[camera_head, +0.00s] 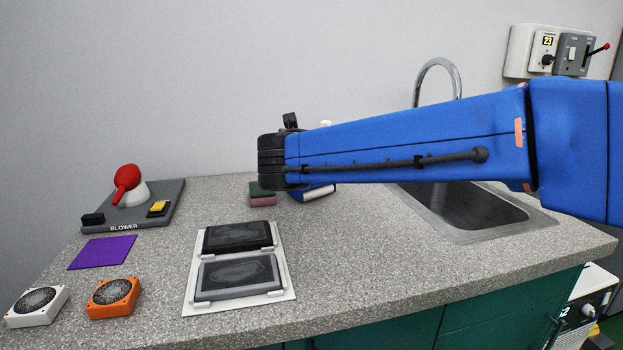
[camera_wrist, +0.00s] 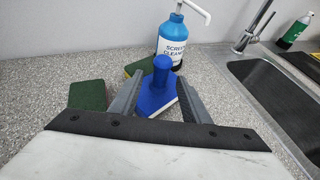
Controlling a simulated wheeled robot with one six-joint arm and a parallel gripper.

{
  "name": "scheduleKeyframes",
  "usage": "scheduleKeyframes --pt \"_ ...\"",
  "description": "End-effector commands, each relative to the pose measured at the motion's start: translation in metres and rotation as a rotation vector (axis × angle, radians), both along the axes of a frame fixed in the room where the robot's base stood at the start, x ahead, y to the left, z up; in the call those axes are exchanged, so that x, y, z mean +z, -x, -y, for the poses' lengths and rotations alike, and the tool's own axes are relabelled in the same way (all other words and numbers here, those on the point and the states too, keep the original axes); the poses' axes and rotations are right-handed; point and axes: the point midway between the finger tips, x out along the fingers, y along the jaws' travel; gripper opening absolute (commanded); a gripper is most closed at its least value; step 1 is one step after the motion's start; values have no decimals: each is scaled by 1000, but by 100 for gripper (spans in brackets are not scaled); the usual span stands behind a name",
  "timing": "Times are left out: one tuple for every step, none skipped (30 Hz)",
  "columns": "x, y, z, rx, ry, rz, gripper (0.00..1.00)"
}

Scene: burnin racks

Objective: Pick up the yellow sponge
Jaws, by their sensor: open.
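My gripper (camera_wrist: 160,77) is open and empty, with its two grey fingers on either side of a blue-handled tool in the wrist view; I cannot tell whether they touch it. A sponge with a green top and a thin yellowish side (camera_wrist: 139,66) lies just behind the left fingertip, partly hidden by the finger and the blue handle. Another green-topped sponge (camera_wrist: 88,95) lies left of the left finger. In the head view a sponge with a green top and pink lower part (camera_head: 262,199) shows below my wrist. My arm hides the fingers there.
The blue tool (camera_wrist: 160,92) stands before a screen cleaner pump bottle (camera_wrist: 173,40). A sink (camera_head: 470,212) with a tap lies right. A white tray (camera_head: 194,277) with two dark panels, a purple cloth (camera_head: 103,252), fans and a blower base (camera_head: 98,224) occupy the left counter. Counter right of the tray is clear.

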Motion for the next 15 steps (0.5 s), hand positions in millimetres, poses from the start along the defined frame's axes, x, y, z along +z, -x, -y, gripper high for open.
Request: scheduleKeyframes --pt "-4 -9 2 -2 2 -1 43" --pt "-6 -12 3 -2 2 -1 43" --pt "-7 -17 3 -2 2 0 43" --pt "-9 -20 3 -2 1 0 43" --pt "-10 -23 3 -2 1 -1 43" --pt "-11 -26 4 -2 1 -1 43" --pt "-12 -28 4 -2 0 -1 43" --pt "-12 -29 4 -2 1 -1 43" --pt "-13 -30 4 -1 0 -1 43" --pt "-13 -31 4 -1 0 -1 43" --pt "-13 -32 4 -1 0 -1 43" --pt "-13 -33 4 -1 0 0 43" --pt "-13 -35 4 -1 0 0 43" --pt "-14 -37 5 -1 0 0 43" --pt "-14 -40 5 -1 -1 0 43"
